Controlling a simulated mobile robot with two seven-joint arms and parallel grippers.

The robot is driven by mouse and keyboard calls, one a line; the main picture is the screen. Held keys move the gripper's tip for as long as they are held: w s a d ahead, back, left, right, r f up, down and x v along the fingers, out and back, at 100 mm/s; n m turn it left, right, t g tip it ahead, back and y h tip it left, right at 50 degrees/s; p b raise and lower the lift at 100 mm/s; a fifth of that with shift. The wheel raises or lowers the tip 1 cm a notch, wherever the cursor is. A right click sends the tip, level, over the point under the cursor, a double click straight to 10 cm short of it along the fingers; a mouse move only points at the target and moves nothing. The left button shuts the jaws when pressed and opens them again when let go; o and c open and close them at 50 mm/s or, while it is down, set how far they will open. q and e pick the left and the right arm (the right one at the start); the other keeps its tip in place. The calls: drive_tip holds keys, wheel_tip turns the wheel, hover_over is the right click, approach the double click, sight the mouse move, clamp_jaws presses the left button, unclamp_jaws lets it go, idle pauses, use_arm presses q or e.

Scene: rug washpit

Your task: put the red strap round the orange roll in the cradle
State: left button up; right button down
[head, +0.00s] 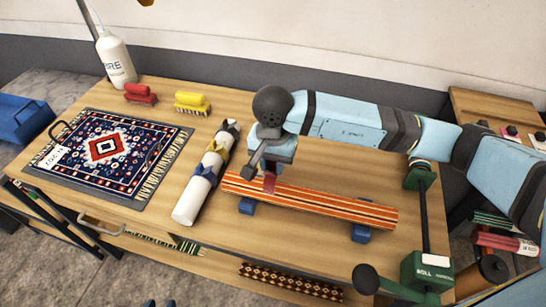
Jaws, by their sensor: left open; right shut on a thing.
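The orange striped roll (325,205) lies on the blue cradle supports (362,233) on the wooden table. My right gripper (268,172) reaches in from the right and is over the roll's left part. It is shut on the red strap (269,184), a short dark red piece against the roll. The gripper hides most of the strap, so I cannot tell how far it goes round. Of my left gripper (160,303), only what look like two blue fingertips show at the bottom edge, apart and empty, away from the roll.
A white roll (200,185) with yellow and blue straps lies left of the cradle. A patterned rug (106,148), red brush (140,94), yellow brush (192,103) and white bottle (115,60) are further left. A green roller stand with a crank (425,270) stands at the right.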

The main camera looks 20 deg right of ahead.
wheel_tip(320, 180, down, 3)
drive_tip(key=b, duration=0.2)
drive_tip(key=shift+f+b, duration=0.15)
drive_tip(key=shift+b, duration=0.25)
wheel_tip(320, 180, down, 3)
drive_tip(key=b, duration=0.3)
use_arm(q)
drive_tip(key=shift+n, duration=0.4)
drive_tip(key=f, duration=0.5)
drive_tip(key=shift+w+d, duration=0.25)
drive_tip(key=shift+w, duration=0.1)
drive_tip(key=shift+f, duration=0.1)
use_arm(e)
drive_tip(key=c, duration=0.9)
unclamp_jaws()
drive_tip(key=shift+o, duration=0.2)
